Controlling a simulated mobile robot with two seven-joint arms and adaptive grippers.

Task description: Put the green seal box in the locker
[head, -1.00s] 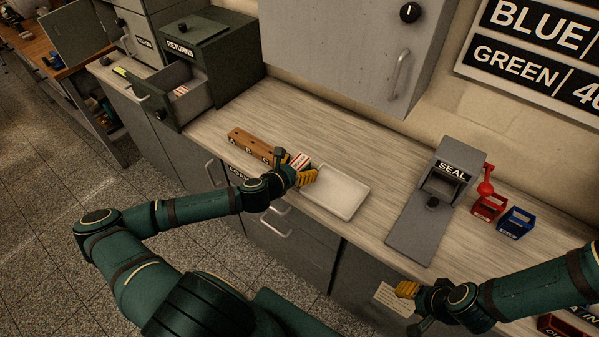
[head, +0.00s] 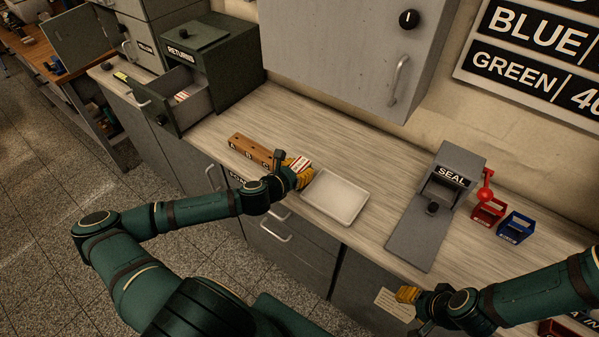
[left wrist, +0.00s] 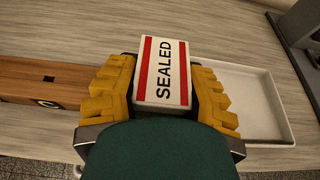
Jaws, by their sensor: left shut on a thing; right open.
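A white box with red stripes and the word SEALED (left wrist: 165,70) sits between the yellow fingers of my left gripper (left wrist: 160,95). It shows no green in these views. In the head view the box (head: 301,163) is at my left gripper (head: 296,173), beside the white tray (head: 345,191) and the wooden block. I cannot tell whether it touches the counter. My right gripper (head: 413,305) is open and empty, low in front of the counter. No label names a locker; a grey wall cabinet (head: 335,45) with a dial and handle is closed.
The wooden block (head: 250,148) lettered A, B, C lies left of the gripper. A RETURNS cabinet (head: 215,55) has its drawer open. The counter behind the tray is clear.

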